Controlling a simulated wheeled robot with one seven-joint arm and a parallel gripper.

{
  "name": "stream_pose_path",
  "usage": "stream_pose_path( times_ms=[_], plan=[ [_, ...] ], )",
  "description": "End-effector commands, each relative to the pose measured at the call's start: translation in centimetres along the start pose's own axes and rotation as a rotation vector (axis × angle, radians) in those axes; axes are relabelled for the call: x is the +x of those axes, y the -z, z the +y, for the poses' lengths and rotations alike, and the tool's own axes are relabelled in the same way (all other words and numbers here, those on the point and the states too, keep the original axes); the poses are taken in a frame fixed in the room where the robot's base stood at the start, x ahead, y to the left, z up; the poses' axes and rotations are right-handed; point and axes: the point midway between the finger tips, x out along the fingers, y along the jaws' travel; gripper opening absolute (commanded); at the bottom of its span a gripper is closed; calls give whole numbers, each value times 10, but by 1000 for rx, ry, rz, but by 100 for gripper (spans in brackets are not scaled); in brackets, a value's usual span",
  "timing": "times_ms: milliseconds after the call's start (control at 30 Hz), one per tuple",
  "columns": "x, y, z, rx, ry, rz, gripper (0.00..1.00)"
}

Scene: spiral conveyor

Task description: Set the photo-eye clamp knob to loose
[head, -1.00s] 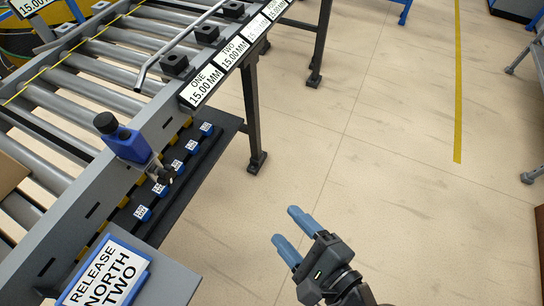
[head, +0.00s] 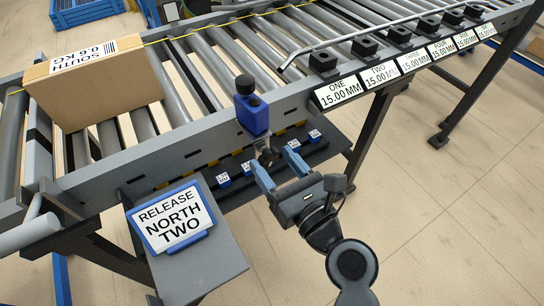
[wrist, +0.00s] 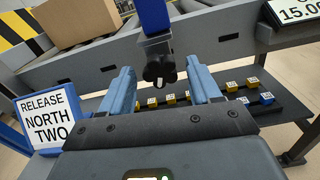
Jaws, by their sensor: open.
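The photo-eye (head: 253,115) is a blue box with a black cap, mounted on the conveyor's side rail. Its clamp knob (head: 266,155) is a dark lobed knob below the blue box; in the wrist view the knob (wrist: 159,72) shows a small white mark. My gripper (head: 277,166) is open, its two blue fingers pointing at the knob. In the wrist view the knob lies between and beyond the fingertips (wrist: 160,78), with nothing between the fingers. I cannot tell whether the fingers touch it.
A cardboard box (head: 95,83) sits on the rollers. A sign reading RELEASE NORTH TWO (head: 172,217) stands on a grey shelf at the left. Small labelled blue blocks (head: 223,180) lie on a ledge under the rail. Black blocks (head: 324,61) line the rail at right.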

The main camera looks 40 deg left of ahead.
Motion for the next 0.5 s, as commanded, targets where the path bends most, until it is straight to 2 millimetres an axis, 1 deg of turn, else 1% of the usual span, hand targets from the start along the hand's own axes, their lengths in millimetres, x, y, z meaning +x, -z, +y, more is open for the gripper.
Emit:
stream_pose_path(
  times_ms=[33, 100, 200, 467, 500],
  plan=[
    [6, 0, 0, -1, -1, 0, 63],
    [12, 0, 0, -1, 1, 0, 63],
    [16, 0, 0, -1, 1, 0, 63],
    [17, 0, 0, -1, 2, 0, 63],
    [17, 0, 0, -1, 2, 0, 60]
  ],
)
